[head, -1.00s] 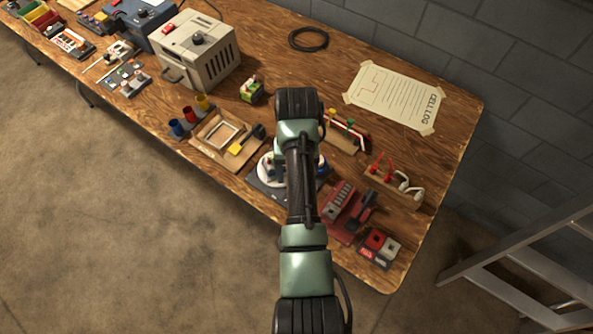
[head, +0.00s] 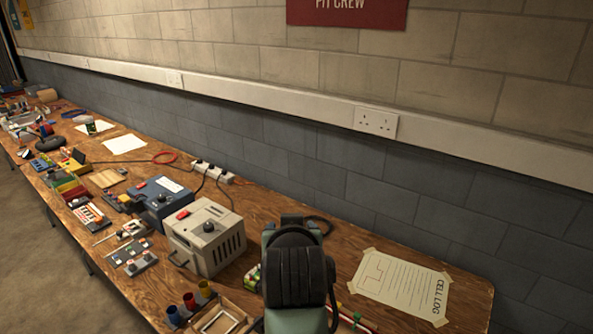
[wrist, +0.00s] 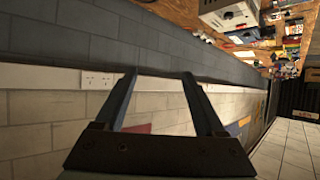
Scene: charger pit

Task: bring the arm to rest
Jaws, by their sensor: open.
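My gripper (wrist: 160,75) shows in the wrist view with its two dark fingers apart and nothing between them. It points along the block wall, clear of the bench. In the head view my arm rises at the lower middle, in front of the bench, and its bulk hides part of the bench top. The gripper's fingers cannot be made out in the head view.
The wooden bench (head: 275,213) runs along the wall, crowded with a beige box (head: 207,238), a blue box (head: 160,200) and small parts. A taped paper sheet (head: 400,285) lies at right. A wall socket (head: 376,122) sits above on white trunking.

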